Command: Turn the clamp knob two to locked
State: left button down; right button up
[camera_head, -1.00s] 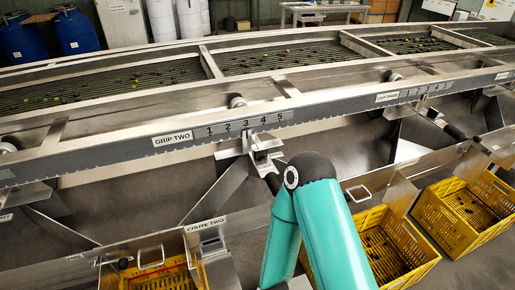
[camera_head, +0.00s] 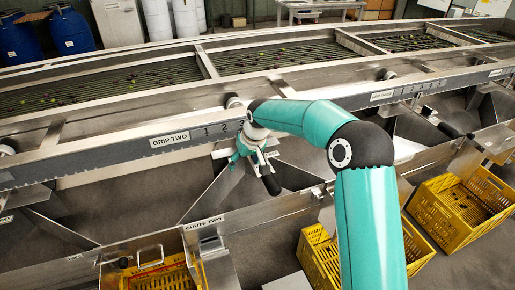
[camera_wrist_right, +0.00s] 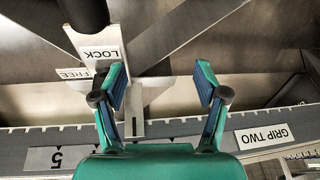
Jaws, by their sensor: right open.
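The clamp knob two, a black handle (camera_head: 271,184), sticks out below the rail with the "GRIP TWO" label (camera_head: 170,139). In the right wrist view the black handle (camera_wrist_right: 86,14) is at the upper left, beside the "LOCK" label (camera_wrist_right: 101,54); a "FREE" label (camera_wrist_right: 73,74) is lower left of it. My right gripper (camera_head: 250,155) is at the clamp, just above and left of the handle in the head view. In the wrist view its fingers (camera_wrist_right: 160,78) are open and apart, with the handle outside them to the left. My left gripper is not in view.
The numbered scale rail (camera_head: 100,156) runs along the sizer's front, partly hidden by my right arm. Angled metal chutes lie below it. Yellow crates (camera_head: 437,205) stand at the lower right, and another crate (camera_head: 165,277) stands below "CHUTE TWO" (camera_head: 204,223).

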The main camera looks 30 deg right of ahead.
jog(key=d+r+m+h, duration=0.1)
jog(key=d+r, duration=0.2)
jog(key=r, duration=0.3)
jog(key=d+r+h, duration=0.1)
jog(key=d+r, duration=0.3)
jog(key=r, duration=0.2)
jog(key=x, duration=0.5)
jog(key=p+x, duration=0.1)
jog(key=x, duration=0.5)
jog(key=p+x, duration=0.1)
jog(key=x, duration=0.4)
jog(key=shift+a+f, duration=0.2)
jog(key=shift+a, duration=0.05)
jog(key=c, duration=1.2)
jog(key=shift+o, duration=0.2)
